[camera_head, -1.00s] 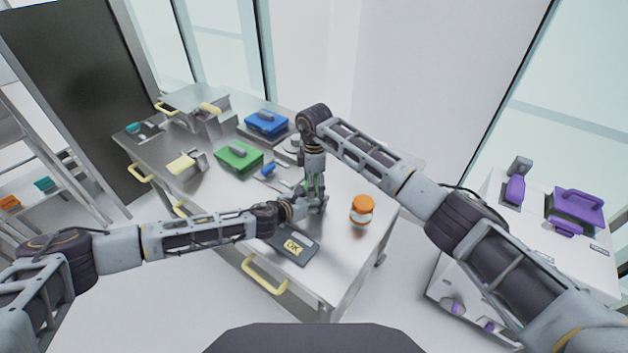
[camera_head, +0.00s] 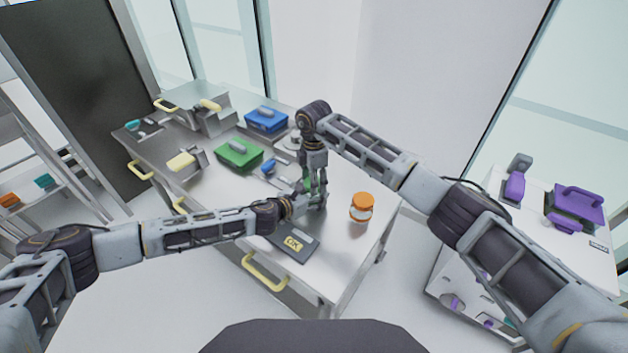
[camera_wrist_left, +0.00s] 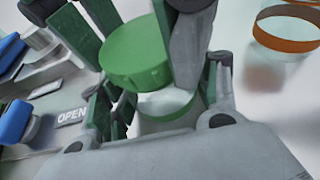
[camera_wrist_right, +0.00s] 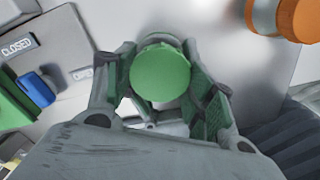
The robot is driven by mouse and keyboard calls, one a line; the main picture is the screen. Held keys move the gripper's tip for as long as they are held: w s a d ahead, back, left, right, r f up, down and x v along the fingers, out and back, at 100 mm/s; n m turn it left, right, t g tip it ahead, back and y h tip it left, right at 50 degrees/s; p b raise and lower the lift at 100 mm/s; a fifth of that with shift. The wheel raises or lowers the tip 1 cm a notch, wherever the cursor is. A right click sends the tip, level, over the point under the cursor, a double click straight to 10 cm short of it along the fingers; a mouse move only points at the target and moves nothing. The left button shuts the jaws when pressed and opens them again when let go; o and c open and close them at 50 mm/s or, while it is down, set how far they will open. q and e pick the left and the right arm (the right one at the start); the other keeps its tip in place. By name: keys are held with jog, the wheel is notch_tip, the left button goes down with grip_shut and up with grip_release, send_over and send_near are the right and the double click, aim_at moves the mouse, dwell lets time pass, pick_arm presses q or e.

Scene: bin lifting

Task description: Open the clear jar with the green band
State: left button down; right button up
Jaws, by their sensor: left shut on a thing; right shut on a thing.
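The clear jar (camera_wrist_left: 168,108) with a green band stands between the fingers of my left gripper (camera_wrist_left: 160,108), which is shut on its body. Its green lid (camera_wrist_left: 135,52) is held from above by my right gripper (camera_wrist_right: 160,85), which is shut on it. In the left wrist view the lid looks tilted and offset above the jar's mouth, seemingly apart from it. In the right wrist view the round lid (camera_wrist_right: 160,72) covers much of the jar. In the head view both grippers meet over the table and largely hide the jar.
An orange-lidded jar (camera_head: 361,207) stands close by on the right of the steel table (camera_head: 345,250). A dark OK pad (camera_head: 294,243) lies in front. A small blue switch (camera_head: 268,167), a green box (camera_head: 239,154) and a blue box (camera_head: 266,120) are behind.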

jog(key=shift+n, duration=0.3)
jog(key=o, duration=1.1)
jog(key=shift+o, duration=0.2)
jog(key=shift+r, duration=2.25)
jog(key=shift+c, duration=0.4)
